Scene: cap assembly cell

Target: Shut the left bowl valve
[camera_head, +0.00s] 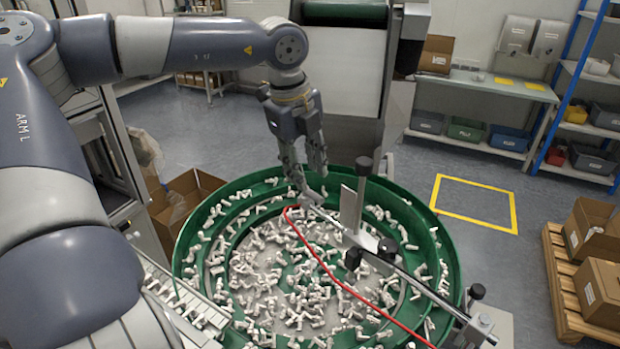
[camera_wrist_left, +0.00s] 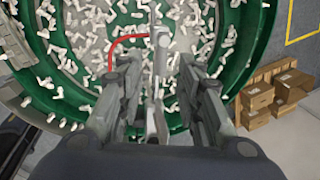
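My left gripper (camera_head: 308,188) points down over the far rim of the green bowl, at the far end of a metal air bar (camera_head: 425,288). A red hose (camera_head: 325,268) starts beside that end. In the left wrist view my left gripper (camera_wrist_left: 159,72) has its two fingers apart. A slim grey metal part (camera_wrist_left: 156,112), apparently the valve or its handle, lies between them, with a visible gap on each side. The red hose also shows in the left wrist view (camera_wrist_left: 115,47), just beyond the fingertips. I cannot tell the valve's position. My right gripper is not in view.
The green bowl (camera_head: 447,250) holds many small white parts. A dark-knobbed post and upright plate (camera_head: 352,208) stand close right of my left gripper. Cardboard boxes (camera_head: 603,290) sit on a pallet at the right. A yellow-marked floor square (camera_head: 475,203) is clear.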

